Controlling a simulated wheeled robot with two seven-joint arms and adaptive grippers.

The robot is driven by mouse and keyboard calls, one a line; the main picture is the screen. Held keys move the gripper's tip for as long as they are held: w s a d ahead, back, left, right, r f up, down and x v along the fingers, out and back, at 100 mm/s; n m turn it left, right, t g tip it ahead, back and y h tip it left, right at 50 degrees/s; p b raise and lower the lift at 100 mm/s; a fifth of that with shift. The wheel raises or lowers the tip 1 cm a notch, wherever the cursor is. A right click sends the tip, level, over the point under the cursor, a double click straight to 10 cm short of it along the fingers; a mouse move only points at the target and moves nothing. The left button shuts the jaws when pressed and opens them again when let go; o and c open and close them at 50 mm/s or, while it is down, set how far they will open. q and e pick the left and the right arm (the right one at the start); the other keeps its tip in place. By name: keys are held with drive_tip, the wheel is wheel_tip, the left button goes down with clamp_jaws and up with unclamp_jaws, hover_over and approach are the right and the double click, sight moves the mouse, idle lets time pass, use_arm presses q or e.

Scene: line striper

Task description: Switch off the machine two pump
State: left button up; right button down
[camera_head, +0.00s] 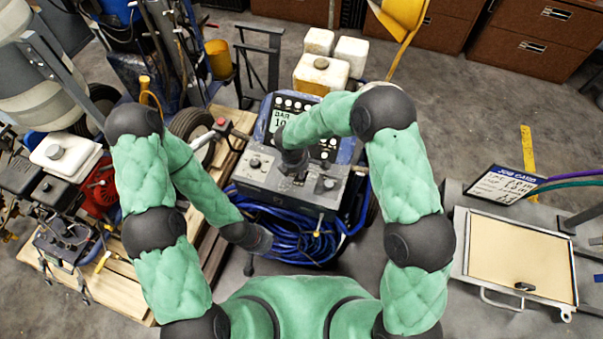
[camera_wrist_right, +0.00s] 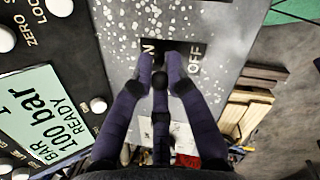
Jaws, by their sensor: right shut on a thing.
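The control box (camera_head: 255,170) of the blue-framed machine is in the middle of the head view. A lit display (camera_head: 281,118) stands behind it; in the right wrist view the display (camera_wrist_right: 45,118) reads BAR, 100 bar, READY. My right gripper (camera_head: 295,168) is over the box's top plate. In the right wrist view its fingers (camera_wrist_right: 160,68) are closed together at a black switch (camera_wrist_right: 155,47), between a partly hidden ON label and an OFF label (camera_wrist_right: 194,60). The fingers hide most of the switch. My left gripper (camera_head: 262,242) is low, by the blue hose coil; its fingers are unclear.
The blue hose coil (camera_head: 300,243) hangs below the box. A red-engined machine (camera_head: 98,185) stands on a wooden pallet at left. White containers (camera_head: 320,73) stand behind the console. A job card (camera_head: 505,185) and a tan-topped tray (camera_head: 520,255) are at right.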

drive_tip(key=shift+s+a+f+t+h+b, duration=0.1)
drive_tip(key=shift+s+t+h+b, duration=0.5)
drive_tip(key=shift+b, duration=2)
drive_tip(key=shift+a+f+t+h+b, duration=0.1)
drive_tip(key=shift+t+b, duration=1.05)
drive_tip(key=shift+b, duration=1.5)
drive_tip(key=shift+s+a+f+t+h+b, duration=0.1)
drive_tip(key=shift+s+t+h+b, duration=0.5)
drive_tip(key=shift+b, duration=2)
drive_tip(key=shift+w+r+t+b, duration=0.15)
drive_tip(key=shift+t+b, duration=0.5)
drive_tip(key=shift+b, duration=0.45)
drive_tip(key=c, duration=1.2)
unclamp_jaws()
drive_tip(key=shift+d, duration=0.1)
drive_tip(key=v, duration=1.2)
drive_tip(key=shift+d, duration=0.15)
